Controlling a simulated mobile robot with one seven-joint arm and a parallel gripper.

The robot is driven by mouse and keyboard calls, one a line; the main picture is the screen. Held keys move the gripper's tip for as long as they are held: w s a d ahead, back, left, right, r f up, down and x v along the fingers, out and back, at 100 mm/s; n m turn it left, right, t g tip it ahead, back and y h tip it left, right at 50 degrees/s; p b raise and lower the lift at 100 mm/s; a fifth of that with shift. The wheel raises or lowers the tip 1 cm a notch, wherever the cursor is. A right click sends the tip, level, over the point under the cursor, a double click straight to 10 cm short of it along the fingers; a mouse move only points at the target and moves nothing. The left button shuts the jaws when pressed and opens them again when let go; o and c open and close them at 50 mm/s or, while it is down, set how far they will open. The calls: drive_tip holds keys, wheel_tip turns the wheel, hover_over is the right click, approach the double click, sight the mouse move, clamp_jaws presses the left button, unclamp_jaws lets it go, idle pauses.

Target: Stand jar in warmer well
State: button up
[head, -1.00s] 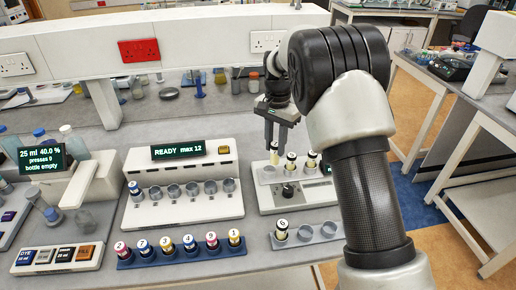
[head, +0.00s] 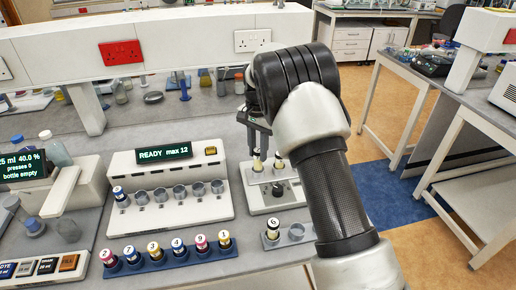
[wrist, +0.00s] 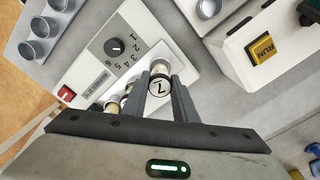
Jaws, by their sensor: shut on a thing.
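The warmer (head: 270,203) is a white box with a dial, right of centre in the head view; its dial (wrist: 115,47) shows large in the wrist view. My gripper (head: 260,151) is shut on a jar (head: 257,162) with a pale, numbered cap, which also shows in the wrist view (wrist: 160,84) between the two fingers. The held jar is upright over the left end of the warmer's row of wells. I cannot tell whether its base is inside the well. Another jar (head: 279,161) stands in the warmer to its right. My arm hides the warmer's right end.
A blue rack (head: 190,261) with several numbered jars stands in front. The white READY station (head: 200,212) with several cups is close on the left. A dispenser (head: 62,190) stands farther left.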

drive_tip(key=shift+f+b, duration=0.3)
drive_tip(key=shift+f, duration=0.5)
drive_tip(key=shift+f+b, duration=0.35)
drive_tip(key=shift+f, duration=0.3)
drive_tip(key=o, duration=1.1)
drive_tip(key=shift+r, duration=0.1)
wheel_tip(320, 180, up, 17)
drive_tip(key=shift+r+p, duration=0.2)
drive_tip(key=shift+p, duration=0.1)
